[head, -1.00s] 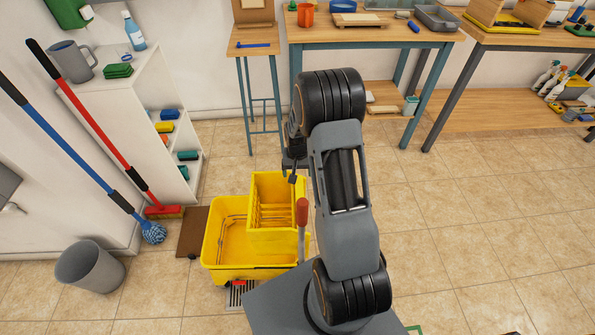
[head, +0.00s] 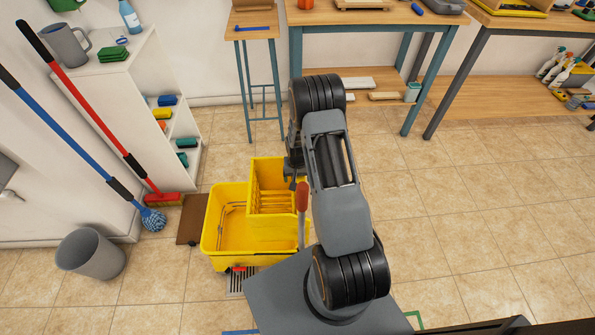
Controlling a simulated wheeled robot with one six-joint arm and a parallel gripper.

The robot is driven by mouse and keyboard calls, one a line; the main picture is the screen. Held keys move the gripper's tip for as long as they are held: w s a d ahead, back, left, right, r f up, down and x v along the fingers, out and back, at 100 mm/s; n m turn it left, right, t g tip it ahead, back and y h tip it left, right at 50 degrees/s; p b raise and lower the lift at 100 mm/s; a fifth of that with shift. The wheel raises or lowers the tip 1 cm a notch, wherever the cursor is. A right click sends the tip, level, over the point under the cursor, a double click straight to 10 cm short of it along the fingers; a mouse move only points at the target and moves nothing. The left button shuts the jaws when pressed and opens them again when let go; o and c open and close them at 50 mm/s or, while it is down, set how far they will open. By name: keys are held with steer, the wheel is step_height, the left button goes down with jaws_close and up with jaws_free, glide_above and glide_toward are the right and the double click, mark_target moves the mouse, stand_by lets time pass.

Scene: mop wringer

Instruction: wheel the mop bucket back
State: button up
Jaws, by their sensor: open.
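The yellow mop bucket (head: 225,232) stands on the tiled floor left of my arm, with its yellow wringer (head: 268,172) at the back right. The wringer lever with a red grip (head: 302,197) stands upright at the bucket's right side, close to my arm. My gripper (head: 294,181) points down over the wringer's right part, just above the red grip in the picture. It is open and holds nothing visible. My arm hides part of the bucket's right side. Whether the gripper touches anything cannot be told.
A brown mat (head: 192,220) lies left of the bucket and a floor drain (head: 241,281) in front. A grey bin (head: 91,254), a blue mop (head: 75,145) and a red broom (head: 95,125) are at the left. Open floor (head: 460,220) lies right.

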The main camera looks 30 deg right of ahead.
steer(key=shift+f, duration=0.75)
jaws_close()
stand_by(0.4)
